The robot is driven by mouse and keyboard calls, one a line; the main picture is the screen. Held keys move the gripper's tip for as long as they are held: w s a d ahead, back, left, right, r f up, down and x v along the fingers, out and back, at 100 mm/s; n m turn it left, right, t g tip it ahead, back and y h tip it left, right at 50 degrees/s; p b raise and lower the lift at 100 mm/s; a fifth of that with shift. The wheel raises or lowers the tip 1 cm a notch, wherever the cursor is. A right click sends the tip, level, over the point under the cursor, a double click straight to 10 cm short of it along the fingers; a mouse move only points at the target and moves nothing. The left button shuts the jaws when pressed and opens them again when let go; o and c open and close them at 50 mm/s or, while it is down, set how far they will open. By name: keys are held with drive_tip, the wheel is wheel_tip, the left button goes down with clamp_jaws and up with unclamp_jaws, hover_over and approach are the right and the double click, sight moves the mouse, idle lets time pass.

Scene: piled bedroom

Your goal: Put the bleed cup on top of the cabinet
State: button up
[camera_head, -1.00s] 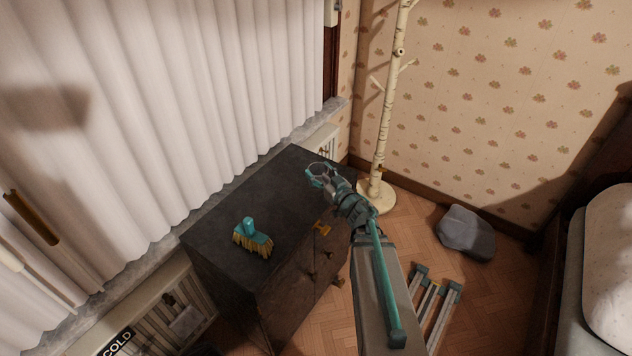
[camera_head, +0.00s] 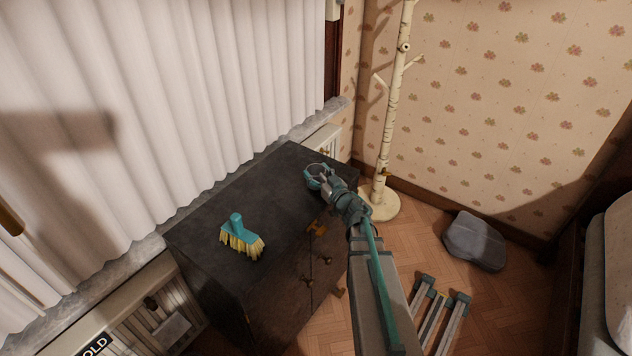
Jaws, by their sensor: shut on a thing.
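The dark cabinet (camera_head: 275,185) stands below the curtain, its black top facing up and its drawer front toward the right. My gripper (camera_head: 316,177) is over the far right part of the cabinet top. It is shut on a small round thing (camera_head: 317,169) with a pale rim, which I take for the bleed cup. The fingers and wrist hide much of it. I cannot tell whether it touches the top or hangs just above it.
A teal brush (camera_head: 240,236) with yellow bristles lies on the near part of the cabinet top. The top between is clear. A birch coat stand (camera_head: 388,130) rises behind my arm. A grey cushion-like object (camera_head: 474,240) and a metal-legged item (camera_head: 440,312) are on the floor.

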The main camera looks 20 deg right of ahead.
drive_tip(key=shift+f, duration=0.5)
drive_tip(key=shift+f, duration=0.1)
drive_tip(key=o, duration=1.2)
drive_tip(key=shift+c, duration=0.2)
drive_tip(key=shift+s, duration=0.15)
drive_tip(key=s+d+p, duration=0.1)
drive_tip(key=s+p, duration=0.2)
drive_tip(key=s, duration=0.8)
drive_tip(key=shift+s+d, duration=0.25)
drive_tip(key=shift+s, duration=0.1)
